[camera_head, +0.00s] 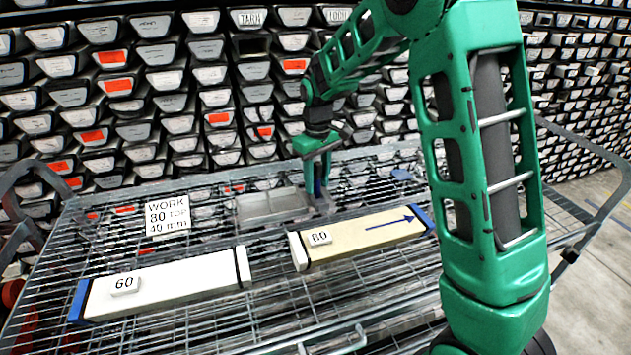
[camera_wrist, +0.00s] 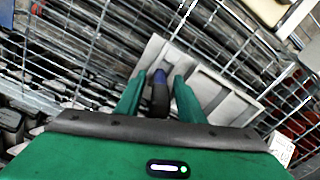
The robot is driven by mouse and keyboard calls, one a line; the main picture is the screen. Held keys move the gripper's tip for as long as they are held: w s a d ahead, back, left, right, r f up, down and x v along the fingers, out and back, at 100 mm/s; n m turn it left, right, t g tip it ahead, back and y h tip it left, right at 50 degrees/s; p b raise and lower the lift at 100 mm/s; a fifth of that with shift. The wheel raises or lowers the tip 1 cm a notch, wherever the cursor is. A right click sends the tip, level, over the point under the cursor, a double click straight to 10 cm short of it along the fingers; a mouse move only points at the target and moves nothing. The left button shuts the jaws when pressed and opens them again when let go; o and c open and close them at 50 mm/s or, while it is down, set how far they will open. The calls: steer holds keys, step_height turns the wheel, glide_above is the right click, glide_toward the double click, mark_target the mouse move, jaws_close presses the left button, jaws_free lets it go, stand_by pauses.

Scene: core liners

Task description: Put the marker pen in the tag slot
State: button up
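My gripper (camera_head: 318,178) points down over the right end of a grey tray (camera_head: 272,192) on the wire cart. In the wrist view the two green fingers (camera_wrist: 159,88) stand apart, with a marker pen (camera_wrist: 160,98) between them. The pen has a dark body and a blue end pointing away from the wrist. A narrow gap shows on each side of it. The blue also shows between the fingers in the head view (camera_head: 318,187). The pen is roughly upright at the tray's narrow end compartment (camera_wrist: 153,52); I cannot tell whether it touches the floor there. A larger compartment (camera_wrist: 222,97) lies beside it.
A white core liner (camera_head: 170,284) and a tan one with a blue arrow (camera_head: 365,234), both tagged 60 or similar, lie on the cart's front. A printed work sign (camera_head: 167,214) stands left of the tray. Racks of stacked liners (camera_head: 140,110) rise close behind.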

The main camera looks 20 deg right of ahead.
step_height(320, 180, up, 12)
steer(key=shift+r, duration=0.1)
steer(key=shift+s+d, duration=0.25)
steer(key=shift+d, duration=0.1)
steer(key=s+d+r+m, duration=0.1)
steer(key=s+d+m, duration=0.4)
steer(key=s+d, duration=0.95)
steer(key=s+d+f+m, duration=0.1)
steer(key=s+f+m, duration=0.1)
steer(key=s, duration=0.9)
steer(key=s+d+f+m, duration=0.1)
steer(key=s+f+m, duration=0.2)
steer(key=s, duration=0.9)
steer(key=shift+s+f+m, duration=0.15)
steer(key=shift+f+m, duration=0.1)
steer(key=shift+m, duration=0.25)
